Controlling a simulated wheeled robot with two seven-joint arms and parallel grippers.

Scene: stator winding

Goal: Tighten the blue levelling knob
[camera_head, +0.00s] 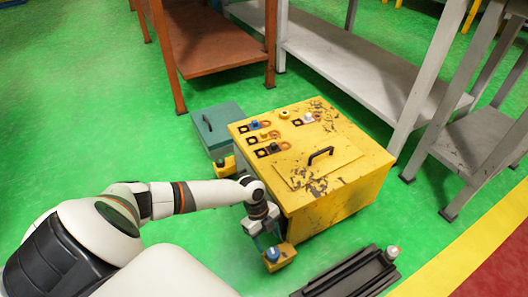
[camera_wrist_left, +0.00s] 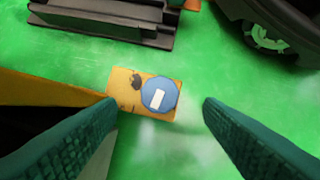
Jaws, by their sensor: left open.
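The blue levelling knob (camera_head: 272,254) sits on a small yellow foot bracket at the near lower corner of the yellow cabinet (camera_head: 350,185). In the left wrist view the knob (camera_wrist_left: 159,95) is a blue disc with a white bar on top, on a worn yellow plate (camera_wrist_left: 124,88). My left gripper (camera_head: 264,238) points down just above the knob. Its two teal fingers (camera_wrist_left: 158,122) are spread wide, with the knob in view between and beyond their tips. The fingers do not touch it. My right gripper is not in view.
A dark rail-like part (camera_head: 345,275) lies on the green floor right of the bracket, with a white-and-orange piece (camera_head: 393,252) at its end. A teal box (camera_head: 215,125) stands behind the cabinet's left side. Grey shelving (camera_head: 345,60) and a brown table (camera_head: 210,45) stand behind.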

